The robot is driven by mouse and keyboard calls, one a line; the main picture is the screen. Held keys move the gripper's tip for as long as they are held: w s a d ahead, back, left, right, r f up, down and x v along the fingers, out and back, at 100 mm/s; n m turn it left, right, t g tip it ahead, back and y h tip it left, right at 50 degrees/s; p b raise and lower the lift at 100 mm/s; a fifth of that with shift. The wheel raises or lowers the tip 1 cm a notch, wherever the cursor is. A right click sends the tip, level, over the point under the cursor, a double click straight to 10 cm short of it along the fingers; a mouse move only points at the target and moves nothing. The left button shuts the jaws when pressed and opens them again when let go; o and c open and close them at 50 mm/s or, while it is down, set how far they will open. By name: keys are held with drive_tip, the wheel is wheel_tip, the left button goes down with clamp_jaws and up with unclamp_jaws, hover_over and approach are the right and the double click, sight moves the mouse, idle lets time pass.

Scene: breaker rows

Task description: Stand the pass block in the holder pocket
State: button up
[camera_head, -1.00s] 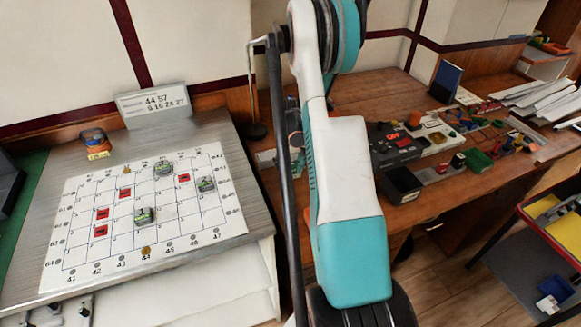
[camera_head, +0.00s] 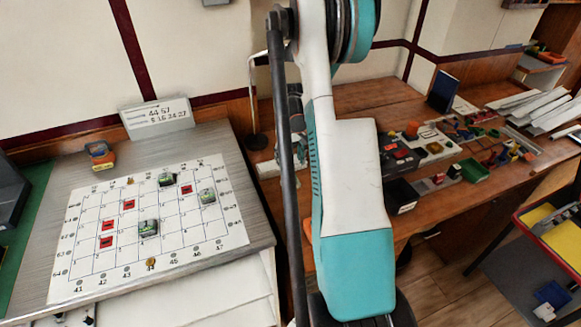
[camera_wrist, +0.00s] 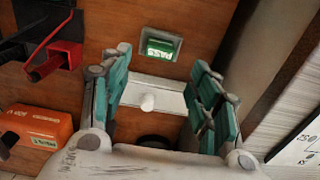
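In the wrist view my gripper (camera_wrist: 160,90) is open, its two teal fingers spread apart over the wooden desk. A green PASS label in a grey rectangular frame (camera_wrist: 160,44) lies beyond the fingertips, roughly centred. It looks like the pass block, but I cannot tell whether the grey frame is the block's body or a pocket around it. A white bar with a short round knob (camera_wrist: 148,102) shows between the fingers, nearer the palm. I cannot tell whether this is part of the holder. In the head view my arm hides much of this area, and the pass block cannot be made out.
An orange box (camera_wrist: 33,138) and red-and-black parts (camera_wrist: 55,58) lie left in the wrist view. In the head view a gridded board (camera_head: 150,225) fills the left. Several tools and trays crowd the desk (camera_head: 350,90) at right. A lamp stand (camera_head: 256,142) rises behind my arm.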

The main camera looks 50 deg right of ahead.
drive_tip(key=shift+r, duration=1.55)
